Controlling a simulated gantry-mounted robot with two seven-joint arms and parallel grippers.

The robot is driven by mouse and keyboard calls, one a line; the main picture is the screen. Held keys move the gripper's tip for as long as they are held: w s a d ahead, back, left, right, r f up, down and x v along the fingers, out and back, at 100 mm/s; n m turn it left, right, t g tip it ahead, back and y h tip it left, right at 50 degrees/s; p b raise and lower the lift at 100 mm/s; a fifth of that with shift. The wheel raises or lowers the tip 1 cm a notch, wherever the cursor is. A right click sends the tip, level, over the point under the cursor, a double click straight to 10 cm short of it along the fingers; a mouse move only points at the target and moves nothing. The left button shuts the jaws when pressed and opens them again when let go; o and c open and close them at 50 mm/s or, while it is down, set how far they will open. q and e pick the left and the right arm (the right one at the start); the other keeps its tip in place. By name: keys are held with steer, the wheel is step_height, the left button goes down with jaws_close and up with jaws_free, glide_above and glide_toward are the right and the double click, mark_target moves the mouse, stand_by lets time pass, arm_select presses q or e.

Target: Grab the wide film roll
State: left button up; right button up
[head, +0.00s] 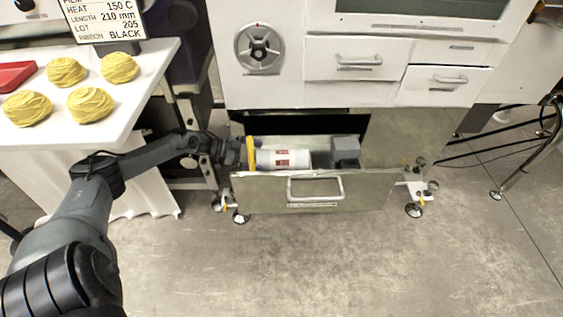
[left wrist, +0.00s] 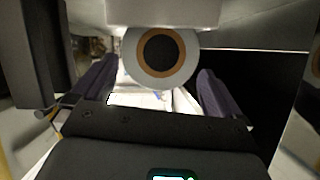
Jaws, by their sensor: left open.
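A white roll with a red label (head: 285,159), which looks like the wide film roll, lies on its side in the open lower drawer (head: 370,190). In the left wrist view its round end (left wrist: 185,52) faces the camera, with a brown ring around a dark core. My left gripper (head: 236,152) is at the drawer's left end, beside the roll's left end. In the left wrist view its open fingers (left wrist: 157,72) stand to either side, below the roll end's middle. I cannot tell whether they touch it. My right gripper is in neither view.
A grey box (head: 346,151) sits in the drawer right of the roll. A yellow upright strip (head: 250,153) stands by my left gripper. The drawer front has a handle (head: 315,188). The white table (head: 140,92) at left holds yellow bundles. The floor in front is clear.

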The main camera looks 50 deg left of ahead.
mark_target(268, 157)
arm_select(q)
steer(key=shift+w+d+f, duration=0.1)
steer(key=shift+w, duration=0.35)
steer(key=shift+w+d+f+b, duration=0.2)
steer(key=shift+w+f+b, duration=0.05)
steer(key=shift+b, duration=0.45)
steer(key=d+b, duration=0.1)
steer(key=w+f+b, duration=0.1)
steer(key=shift+w+d+f+b, duration=0.1)
steer(key=shift+w+d+b, duration=0.05)
steer(key=shift+d+b, duration=0.2)
steer(key=shift+w+d, duration=0.15)
steer(key=shift+w, duration=0.2)
steer(key=shift+w+d+b, duration=0.1)
steer(key=shift+w+b, duration=0.2)
steer(key=shift+w, duration=0.1)
steer(key=shift+s, duration=0.15)
steer(key=shift+c, duration=1.9)
steer(key=c, duration=0.7)
steer(key=shift+c, duration=0.9)
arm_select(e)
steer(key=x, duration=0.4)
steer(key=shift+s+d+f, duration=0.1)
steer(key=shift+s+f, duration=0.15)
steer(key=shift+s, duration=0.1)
arm_select(q)
steer(key=shift+r, duration=0.2)
